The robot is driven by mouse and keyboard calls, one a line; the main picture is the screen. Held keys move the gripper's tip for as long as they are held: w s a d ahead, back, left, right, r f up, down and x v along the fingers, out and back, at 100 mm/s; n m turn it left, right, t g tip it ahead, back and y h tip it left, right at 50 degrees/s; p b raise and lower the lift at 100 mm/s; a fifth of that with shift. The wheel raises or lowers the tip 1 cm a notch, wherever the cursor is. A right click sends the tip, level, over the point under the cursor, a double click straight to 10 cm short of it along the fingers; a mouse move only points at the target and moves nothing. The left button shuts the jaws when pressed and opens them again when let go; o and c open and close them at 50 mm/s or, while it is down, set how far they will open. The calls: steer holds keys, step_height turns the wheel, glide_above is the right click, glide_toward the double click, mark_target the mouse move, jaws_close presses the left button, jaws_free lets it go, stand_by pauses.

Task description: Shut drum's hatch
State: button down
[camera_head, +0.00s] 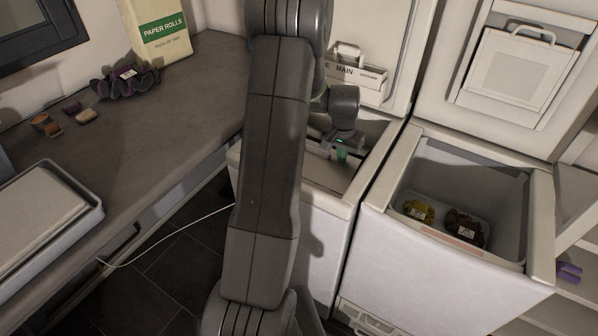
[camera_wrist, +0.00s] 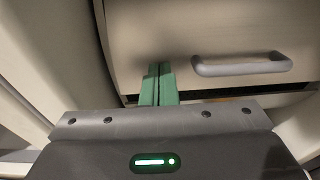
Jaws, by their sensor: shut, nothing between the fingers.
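My gripper (camera_head: 341,155) is inside the open top of the left toploader (camera_head: 333,203). Its green fingers (camera_wrist: 158,84) are together and hold nothing. In the wrist view, a pale panel with a grey bar handle (camera_wrist: 242,65), apparently the drum's hatch (camera_wrist: 190,25), lies ahead of the fingers. The fingertips overlap the panel's near edge, left of the handle; I cannot tell whether they touch it. A dark gap shows below that edge. In the head view, my arm and gripper hide much of the left machine's opening.
The left toploader's raised lid (camera_head: 372,45) carries a "MAIN" label. The right toploader (camera_head: 440,255) stands open, with yellow (camera_head: 418,211) and dark red (camera_head: 464,229) bundles inside. A counter (camera_head: 190,110) at left holds a paper rolls box (camera_head: 160,30) and a tray (camera_head: 45,215).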

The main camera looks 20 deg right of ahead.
steer(key=shift+w+d+f, duration=0.3)
steer(key=shift+d+f, duration=0.1)
steer(key=shift+f, duration=0.15)
steer(key=shift+f+b, duration=0.2)
steer(key=shift+b, duration=0.1)
steer(key=shift+r, duration=0.1)
step_height(320, 180, up, 10)
steer(key=p, duration=0.6)
